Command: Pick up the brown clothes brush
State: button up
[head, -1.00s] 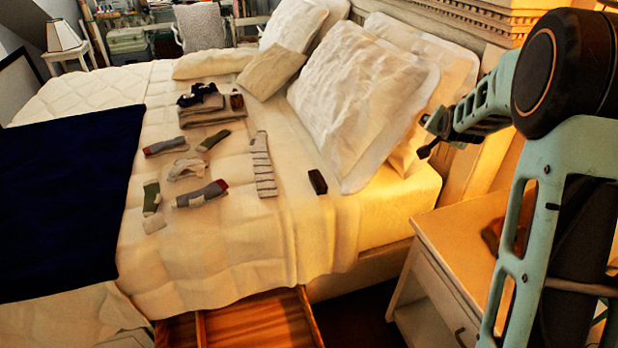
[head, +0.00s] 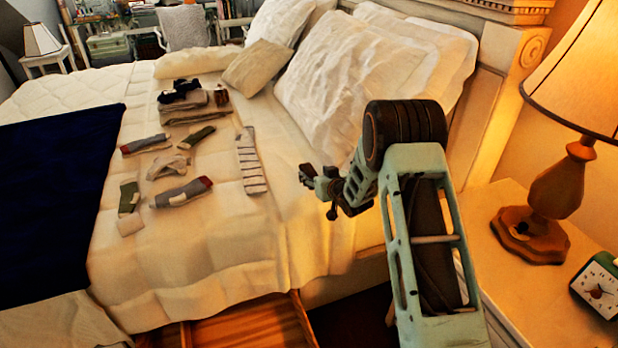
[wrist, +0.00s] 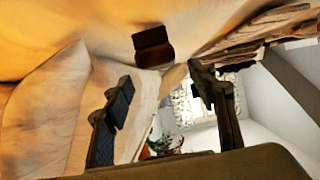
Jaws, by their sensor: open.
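A small dark brown block (wrist: 153,47), which looks like the clothes brush, lies on the cream bedding in the wrist view, ahead of my gripper (wrist: 160,80) and apart from it. Its lower half looks slightly redder than its top. In the head view my gripper (head: 316,192) is above the bed near the pillows, open and empty. It covers the spot where the dark block showed earlier, so the block is hidden there. Another small brown item (head: 221,97) sits by the folded clothes; I cannot tell what it is.
Several socks, among them a striped one (head: 250,162), lie left of my gripper. Folded clothes (head: 196,115) lie farther back. White pillows (head: 350,85) rise behind my gripper. A nightstand with a lamp (head: 550,205) and a clock (head: 600,287) stands right. A drawer (head: 250,325) is open below the bed.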

aim_at(309, 171)
jog(key=x, duration=0.4)
jog(key=shift+a+f+b, duration=0.1)
jog(key=shift+f+b, duration=0.15)
jog(key=shift+b, duration=0.05)
jog(key=shift+w+a+f, duration=0.2)
jog(key=shift+w, duration=0.35)
jog(key=c, duration=1.3)
jog(key=shift+r, duration=0.1)
